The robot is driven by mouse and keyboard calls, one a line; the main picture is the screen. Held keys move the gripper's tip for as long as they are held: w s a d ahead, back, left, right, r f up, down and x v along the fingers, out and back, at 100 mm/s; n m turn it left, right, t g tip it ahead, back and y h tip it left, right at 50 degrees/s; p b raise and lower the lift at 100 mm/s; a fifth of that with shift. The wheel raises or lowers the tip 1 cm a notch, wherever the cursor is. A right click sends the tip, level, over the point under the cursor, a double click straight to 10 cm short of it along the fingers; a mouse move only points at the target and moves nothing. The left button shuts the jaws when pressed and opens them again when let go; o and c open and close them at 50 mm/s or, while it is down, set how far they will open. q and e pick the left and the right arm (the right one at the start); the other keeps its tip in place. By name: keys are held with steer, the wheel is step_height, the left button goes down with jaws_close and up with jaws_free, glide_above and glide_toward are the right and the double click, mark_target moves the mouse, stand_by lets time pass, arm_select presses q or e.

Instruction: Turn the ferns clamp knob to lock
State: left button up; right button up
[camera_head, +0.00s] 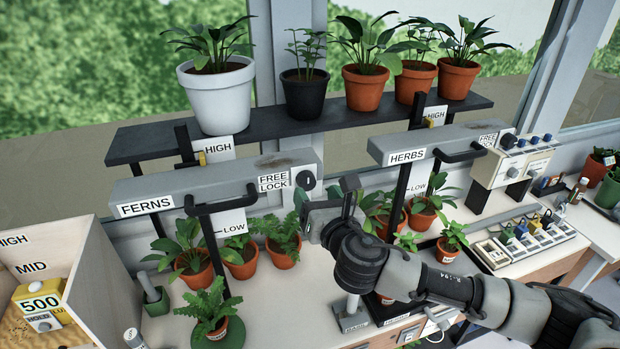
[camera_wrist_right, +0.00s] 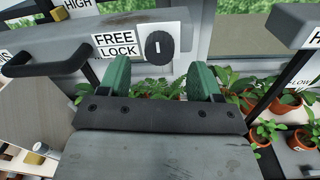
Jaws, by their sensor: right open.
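The ferns clamp knob (camera_head: 306,181) is a dark round knob at the right end of the grey FERNS bar (camera_head: 215,184). It sits beside the FREE / LOCK label (camera_head: 273,182). In the right wrist view the knob (camera_wrist_right: 159,45) shows a short white mark, roughly upright, and the FREE / LOCK label (camera_wrist_right: 116,45) is left of it. My right gripper (camera_head: 322,205) is just right of and below the knob in the head view. In the wrist view its two green-padded fingers (camera_wrist_right: 160,76) are apart, with the knob beyond and between them, not gripped. My left gripper is not in view.
A black handle (camera_head: 222,202) hangs from the FERNS bar, and the HERBS bar (camera_head: 435,143) is to the right. Potted plants stand on the dark shelf (camera_head: 300,123) above and on the bench (camera_head: 275,290) below. A wooden bin (camera_head: 105,270) is at left.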

mark_target(309, 184)
steer(key=shift+p+x, duration=0.5)
steer(key=shift+x, duration=1.6)
steer(key=c, duration=0.9)
